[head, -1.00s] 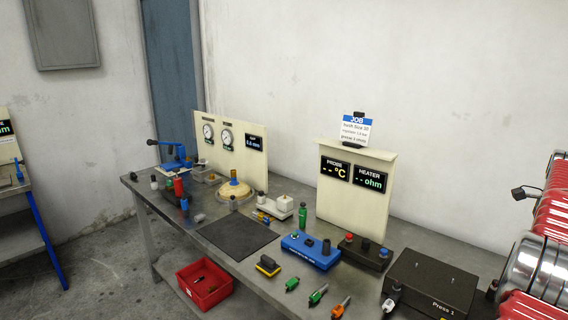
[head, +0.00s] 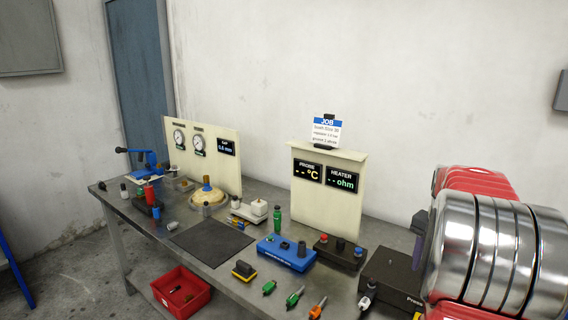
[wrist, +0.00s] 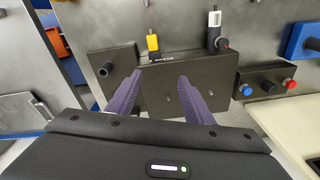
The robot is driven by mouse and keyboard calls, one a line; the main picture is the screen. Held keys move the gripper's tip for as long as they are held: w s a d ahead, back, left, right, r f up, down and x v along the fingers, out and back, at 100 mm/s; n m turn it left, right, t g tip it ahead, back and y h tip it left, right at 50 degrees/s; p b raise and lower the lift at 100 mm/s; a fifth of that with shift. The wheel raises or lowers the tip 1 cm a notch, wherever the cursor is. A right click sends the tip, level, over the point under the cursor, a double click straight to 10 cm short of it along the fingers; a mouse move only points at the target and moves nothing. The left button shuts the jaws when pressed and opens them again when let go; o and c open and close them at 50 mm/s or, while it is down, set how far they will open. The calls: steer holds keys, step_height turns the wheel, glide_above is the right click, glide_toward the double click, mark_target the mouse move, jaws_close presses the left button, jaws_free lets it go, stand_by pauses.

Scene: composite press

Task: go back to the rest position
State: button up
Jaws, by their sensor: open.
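My gripper (wrist: 157,98) shows in the wrist view with its two purple fingers apart and nothing between them. Below the fingers is the black press box (wrist: 215,75) on the grey bench, apart from them as far as I can tell. In the head view the black press box (head: 390,275) stands at the right end of the bench, partly hidden by my red and silver arm (head: 490,250).
The bench (head: 205,275) holds a blue box (head: 287,253), a dark mat (head: 211,241), and several coloured plugs in front. A panel with PROBE and HEATER displays (head: 326,190) stands behind. A red bin (head: 181,291) sits low under the front edge. Floor at left is clear.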

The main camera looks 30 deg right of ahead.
steer(key=w+a+r+n+t, duration=0.15)
steer(key=a+n, duration=0.65)
steer(key=a, duration=1.4)
steer(key=s+a+r+n+t, duration=0.1)
steer(key=s+a+n, duration=0.2)
steer(key=a, duration=0.9)
steer(key=s+a+r+n+t, duration=0.1)
steer(key=s+a+n, duration=0.3)
steer(key=a, duration=0.8)
steer(key=shift+a+r+n+t+y, duration=0.15)
steer(key=shift+a+n+t+y, duration=0.25)
steer(key=shift+t, duration=0.35)
steer(key=shift+c, duration=0.4)
